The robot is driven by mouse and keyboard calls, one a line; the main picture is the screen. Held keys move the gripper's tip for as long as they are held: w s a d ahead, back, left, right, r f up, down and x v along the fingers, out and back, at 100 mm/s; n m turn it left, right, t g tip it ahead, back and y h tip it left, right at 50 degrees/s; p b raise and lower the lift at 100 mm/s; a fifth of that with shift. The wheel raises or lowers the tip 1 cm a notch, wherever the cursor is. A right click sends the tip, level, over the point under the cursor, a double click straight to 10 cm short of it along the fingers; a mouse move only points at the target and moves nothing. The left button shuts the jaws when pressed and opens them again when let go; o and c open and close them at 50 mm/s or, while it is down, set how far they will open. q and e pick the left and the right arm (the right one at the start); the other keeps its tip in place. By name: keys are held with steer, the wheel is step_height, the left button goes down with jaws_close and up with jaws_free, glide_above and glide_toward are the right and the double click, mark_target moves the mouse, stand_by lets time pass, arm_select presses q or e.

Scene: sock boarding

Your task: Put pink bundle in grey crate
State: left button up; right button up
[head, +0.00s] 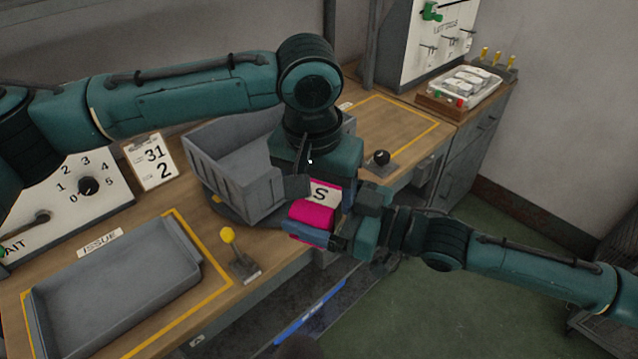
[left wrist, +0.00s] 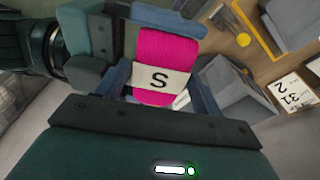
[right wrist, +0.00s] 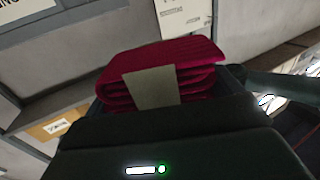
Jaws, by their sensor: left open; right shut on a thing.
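The pink bundle (head: 311,212) is folded cloth with a white band marked S. My right gripper (head: 338,222) is shut on it and holds it in the air in front of the grey crate. My left gripper (head: 318,192) is open and comes down from above. In the left wrist view the pink bundle (left wrist: 165,55) is between its spread fingers. The right wrist view shows the folded bundle (right wrist: 160,75) in the right jaws. The grey crate (head: 230,172) stands on the bench behind and left of the bundle; my left arm hides part of it.
A grey tray (head: 115,285) marked ISSUE lies at the front left. A yellow-knobbed lever (head: 228,236) stands between tray and crate. A black knob (head: 381,157) is right of the crate. A yellow-outlined bench area (head: 400,125) at the back right is clear.

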arm_select(q)
steer(key=shift+c, duration=0.5)
steer(key=c, duration=0.6)
steer(key=shift+c, duration=0.9)
arm_select(e)
steer(key=o, duration=0.7)
steer(key=shift+o, duration=0.2)
